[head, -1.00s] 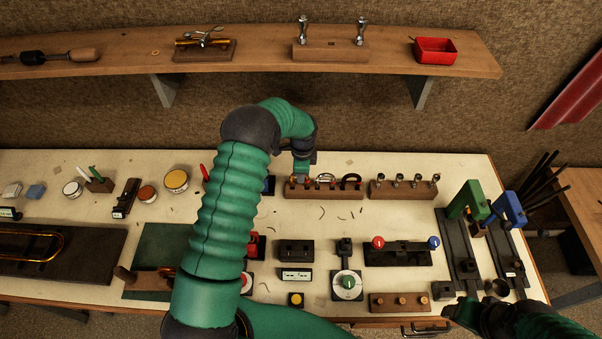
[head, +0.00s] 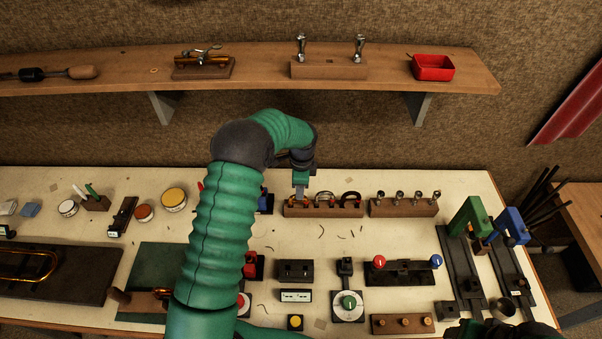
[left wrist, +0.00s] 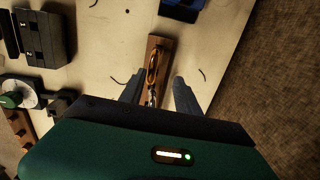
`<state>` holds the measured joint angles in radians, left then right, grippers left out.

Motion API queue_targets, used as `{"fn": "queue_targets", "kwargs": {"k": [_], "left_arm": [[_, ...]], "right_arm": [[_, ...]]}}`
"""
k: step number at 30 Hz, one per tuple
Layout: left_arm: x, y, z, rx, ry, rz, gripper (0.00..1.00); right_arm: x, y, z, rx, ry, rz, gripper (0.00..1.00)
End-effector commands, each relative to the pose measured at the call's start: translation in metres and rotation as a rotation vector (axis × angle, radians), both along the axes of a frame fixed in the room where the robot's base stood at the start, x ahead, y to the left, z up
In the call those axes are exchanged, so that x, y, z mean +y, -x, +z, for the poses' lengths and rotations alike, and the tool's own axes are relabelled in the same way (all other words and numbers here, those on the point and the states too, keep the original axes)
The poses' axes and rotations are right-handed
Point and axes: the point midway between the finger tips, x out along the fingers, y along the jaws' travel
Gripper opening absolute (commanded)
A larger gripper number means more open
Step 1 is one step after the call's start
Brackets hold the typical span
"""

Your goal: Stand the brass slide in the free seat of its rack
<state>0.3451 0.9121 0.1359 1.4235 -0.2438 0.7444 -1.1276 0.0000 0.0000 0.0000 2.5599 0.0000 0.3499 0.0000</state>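A wooden rack (head: 325,212) stands on the bench and holds several curved slides, one brass-coloured (head: 324,198) and one dark (head: 351,196). My left gripper (head: 300,196) points down over the rack's left end and hides what is there. In the left wrist view the gripper (left wrist: 160,90) is open, its two fingers apart on either side of the rack (left wrist: 163,45). A brass slide (left wrist: 153,66) and a silvery part lie between and beyond the fingers. I cannot tell which seat is free. My right gripper (head: 500,332) is dark and cut by the bottom edge.
A second wooden block (head: 403,209) with several silver pieces stands just right of the rack. Green (head: 470,217) and blue (head: 512,226) clamps stand at the right end. A shelf (head: 250,84) runs above the back of the bench. Bare bench lies in front of the rack.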

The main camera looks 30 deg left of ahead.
Motion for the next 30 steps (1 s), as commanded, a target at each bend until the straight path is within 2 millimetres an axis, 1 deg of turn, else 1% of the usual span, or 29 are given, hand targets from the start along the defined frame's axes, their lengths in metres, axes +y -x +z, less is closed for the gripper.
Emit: {"fn": "queue_targets", "kwargs": {"k": [1, 6, 9, 13, 15, 18, 30], "left_arm": [[0.0, 0.0, 0.012, -0.006, -0.001, 0.001, 0.39], [-0.004, 0.002, 0.063, -0.006, -0.001, 0.001, 0.39], [-0.006, 0.004, 0.09, -0.005, -0.001, 0.001, 0.39], [-0.009, 0.005, 0.114, -0.001, 0.0, 0.0, 0.39], [-0.009, 0.006, 0.122, -0.001, 0.0, 0.0, 0.39], [-0.01, 0.006, 0.126, 0.0, 0.001, -0.001, 0.39], [-0.009, 0.007, 0.126, 0.001, 0.001, 0.0, 0.39]], "right_arm": [[0.0, 0.0, -0.008, 0.0, 0.0, 0.0, 0.57], [0.0, 0.0, -0.02, 0.0, 0.0, 0.0, 0.57], [0.0, 0.0, -0.024, 0.0, 0.0, 0.0, 0.57], [0.0, 0.0, -0.027, 0.0, 0.0, 0.0, 0.57], [0.0, 0.0, -0.027, 0.0, 0.0, 0.0, 0.57], [0.0, 0.0, -0.027, 0.0, 0.0, 0.0, 0.57], [0.0, 0.0, -0.027, 0.0, 0.0, 0.0, 0.57]]}}
